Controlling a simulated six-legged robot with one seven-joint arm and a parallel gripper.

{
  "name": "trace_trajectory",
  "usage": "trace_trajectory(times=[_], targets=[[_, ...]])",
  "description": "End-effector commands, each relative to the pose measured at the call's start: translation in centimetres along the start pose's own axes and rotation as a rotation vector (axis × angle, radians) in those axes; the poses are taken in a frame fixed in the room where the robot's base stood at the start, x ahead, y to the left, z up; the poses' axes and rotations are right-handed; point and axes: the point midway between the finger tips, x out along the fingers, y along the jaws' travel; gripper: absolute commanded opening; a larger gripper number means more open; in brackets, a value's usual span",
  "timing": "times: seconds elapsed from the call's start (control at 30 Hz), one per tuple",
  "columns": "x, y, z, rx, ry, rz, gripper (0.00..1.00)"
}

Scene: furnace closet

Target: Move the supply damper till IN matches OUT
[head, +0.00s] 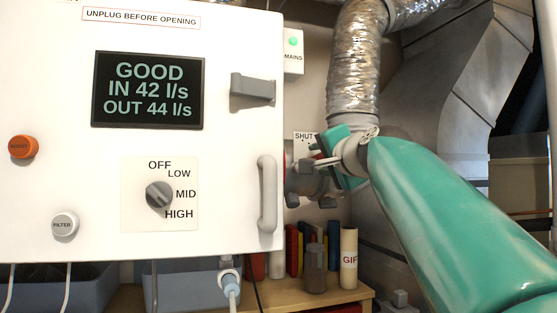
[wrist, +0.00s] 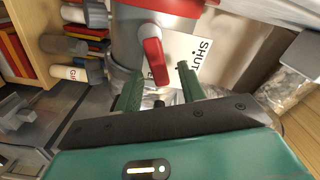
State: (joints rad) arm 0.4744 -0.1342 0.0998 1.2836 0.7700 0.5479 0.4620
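The display (head: 148,90) on the white unit reads GOOD, IN 42 l/s, OUT 44 l/s. The supply damper's red lever (wrist: 155,62) is on a grey duct collar, beside a white SHUT label (wrist: 190,58). My gripper (wrist: 159,74) has its two dark green fingers on either side of the lever's end. Gaps show between the lever and both fingers, so it is open around the lever. In the head view my gripper (head: 330,158) is at the duct right of the unit and hides most of the lever.
The white unit (head: 230,140) has a projecting handle (head: 267,195), a speed knob (head: 159,195), an orange button (head: 23,147) and a FILTER button (head: 65,224). A foil duct (head: 355,65) rises above my gripper. Books and rolls (head: 349,255) stand on a shelf below.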

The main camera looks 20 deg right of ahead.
Motion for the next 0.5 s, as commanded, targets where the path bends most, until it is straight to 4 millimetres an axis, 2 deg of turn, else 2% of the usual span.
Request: trace_trajectory(times=[0.33,0.5], targets=[[0.53,0.01,0.0,0.0,0.0,0.0,0.4],[0.53,0.02,0.01,0.0,0.0,0.0,0.07]])
